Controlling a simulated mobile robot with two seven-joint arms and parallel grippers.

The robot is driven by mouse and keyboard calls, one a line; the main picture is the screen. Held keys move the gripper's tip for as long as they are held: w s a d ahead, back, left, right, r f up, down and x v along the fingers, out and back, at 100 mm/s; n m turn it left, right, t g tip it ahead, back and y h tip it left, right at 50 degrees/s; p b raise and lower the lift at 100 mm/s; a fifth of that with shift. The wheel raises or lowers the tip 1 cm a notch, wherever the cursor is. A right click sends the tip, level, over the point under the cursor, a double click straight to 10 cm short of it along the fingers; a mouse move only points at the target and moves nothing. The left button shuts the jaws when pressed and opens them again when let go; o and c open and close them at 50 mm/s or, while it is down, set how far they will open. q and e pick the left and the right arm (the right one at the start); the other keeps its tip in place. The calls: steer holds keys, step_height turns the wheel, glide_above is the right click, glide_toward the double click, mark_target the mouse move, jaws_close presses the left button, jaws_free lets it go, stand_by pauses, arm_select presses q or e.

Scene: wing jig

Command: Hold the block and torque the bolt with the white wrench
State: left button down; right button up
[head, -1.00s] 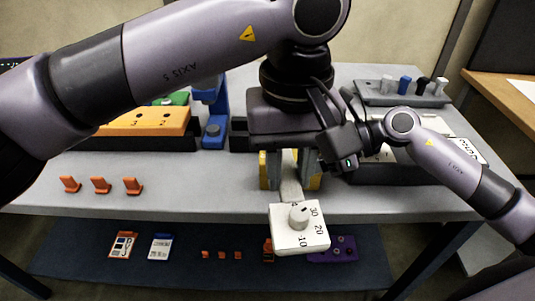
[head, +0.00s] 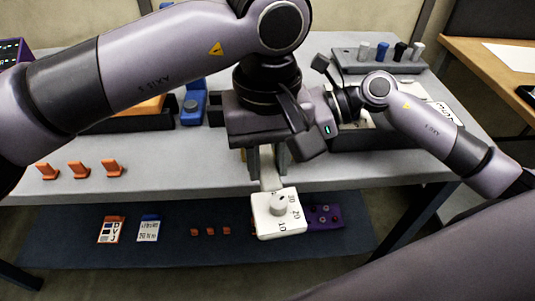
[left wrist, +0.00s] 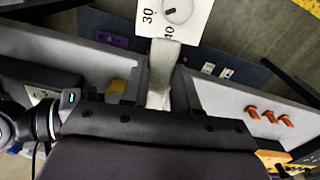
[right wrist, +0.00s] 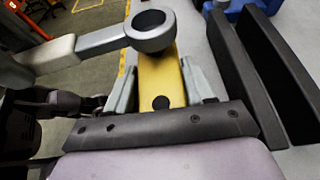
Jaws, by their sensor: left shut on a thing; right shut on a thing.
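The white wrench (head: 278,213) has a square head with a dial marked 10, 20 and 30, and a pale shaft. My left gripper (head: 266,165) is shut on its shaft, with the dial end pointing toward me past the table's front edge. The left wrist view shows the shaft between the jaws (left wrist: 157,95). In the right wrist view, my right gripper (right wrist: 160,85) is shut on a yellow block (right wrist: 160,75) with a dark round hole. The wrench's grey ring (right wrist: 150,30) overlaps the block's far end. I cannot make out the bolt. The left gripper hides the block in the head view.
Several orange clips (head: 79,170) stand on the grey table (head: 185,165) at left. A blue stand (head: 192,105) is behind them. A grey rack (head: 380,60) with colored pegs is at back right. The lower shelf (head: 180,255) holds cards and a purple piece (head: 322,216).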

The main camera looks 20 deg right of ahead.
arm_select(q)
steer(key=shift+f, duration=0.1)
steer(key=shift+f, duration=0.7)
steer(key=shift+a, duration=0.1)
steer(key=shift+w+a+f+m, duration=0.1)
steer(key=shift+w+a+m, duration=0.1)
steer(key=shift+a+m, duration=0.4)
steer(key=shift+w+a+m, duration=0.15)
steer(key=shift+a+m, duration=0.45)
steer(key=shift+w+a+f+m, duration=0.1)
steer(key=shift+w+a+m, duration=0.25)
steer(key=shift+a+m, duration=0.25)
steer(key=shift+w+a+m, duration=0.3)
steer(key=shift+a+m, duration=0.3)
steer(key=shift+w+a+m, duration=0.85)
steer(key=shift+a+m, duration=0.2)
steer(key=shift+m, duration=0.15)
